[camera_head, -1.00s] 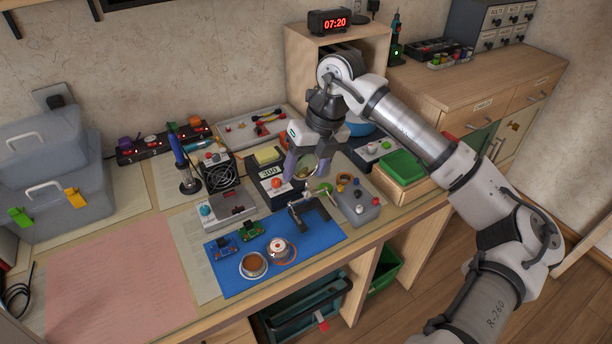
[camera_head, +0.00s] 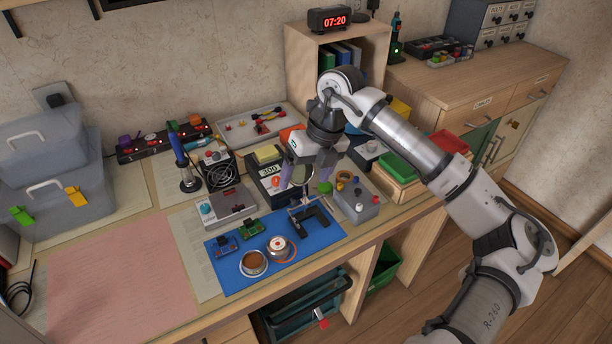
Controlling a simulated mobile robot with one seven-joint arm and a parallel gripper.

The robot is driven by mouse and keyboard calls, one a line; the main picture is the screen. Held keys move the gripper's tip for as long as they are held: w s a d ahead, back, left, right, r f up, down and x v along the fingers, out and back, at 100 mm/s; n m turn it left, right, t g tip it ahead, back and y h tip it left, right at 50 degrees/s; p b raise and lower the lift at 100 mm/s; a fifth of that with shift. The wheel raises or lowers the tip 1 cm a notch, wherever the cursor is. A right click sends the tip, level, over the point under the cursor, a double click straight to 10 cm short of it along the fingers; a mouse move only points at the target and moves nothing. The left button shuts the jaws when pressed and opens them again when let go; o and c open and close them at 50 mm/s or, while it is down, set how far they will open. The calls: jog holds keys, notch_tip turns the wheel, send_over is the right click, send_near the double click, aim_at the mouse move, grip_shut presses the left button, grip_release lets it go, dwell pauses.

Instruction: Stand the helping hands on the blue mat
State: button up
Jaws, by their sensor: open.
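The helping hands (camera_head: 313,218), a thin metal post with a dark base, are at the right end of the blue mat (camera_head: 223,280). The base appears to rest on the mat, with the post rising upright from it. My gripper (camera_head: 304,183) is open just above and around the upper part of the post.
Two round tins, one brown (camera_head: 254,264) and one white-topped (camera_head: 280,248), and small circuit boards (camera_head: 250,228) share the mat. A grey box with knobs (camera_head: 357,206) stands close to its right. A fan unit (camera_head: 222,172) is behind. The pink sheet (camera_head: 120,270) at left is clear.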

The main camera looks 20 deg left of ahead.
jog(key=b+v, duration=0.2)
jog(key=v, duration=0.9)
jog(key=shift+r, duration=0.2)
